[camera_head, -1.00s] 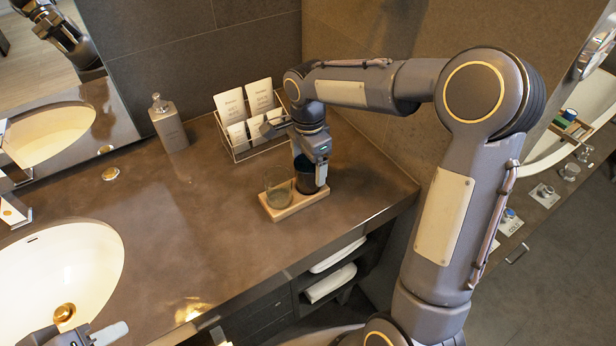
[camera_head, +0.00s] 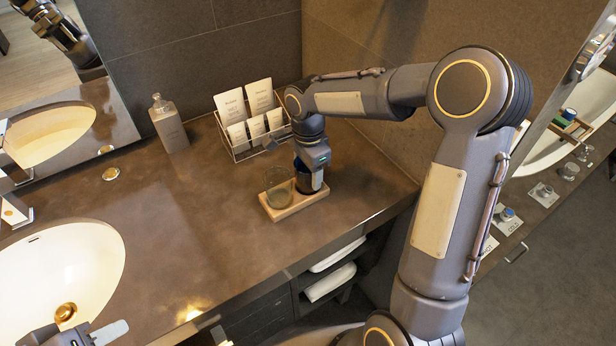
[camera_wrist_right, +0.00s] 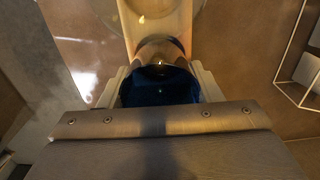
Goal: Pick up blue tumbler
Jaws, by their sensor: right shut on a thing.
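The blue tumbler (camera_head: 308,181) stands at the right end of a light wooden tray (camera_head: 298,206) on the counter. My right gripper (camera_head: 312,170) reaches down over it from above. In the right wrist view the dark blue tumbler (camera_wrist_right: 160,87) sits between the two pale fingers of the right gripper (camera_wrist_right: 160,90), which are shut on it. In the head view the arm hides the tumbler's upper part. I cannot tell whether its base is clear of the tray. My left gripper (camera_head: 95,334) shows only partly at the bottom left, and its jaw state is unclear.
A clear glass (camera_head: 278,188) stands beside the tumbler at the tray's left end. A wire rack with cards (camera_head: 250,125) is behind. A soap bottle (camera_head: 168,124) and a sink (camera_head: 60,265) are to the left. The counter's middle is clear.

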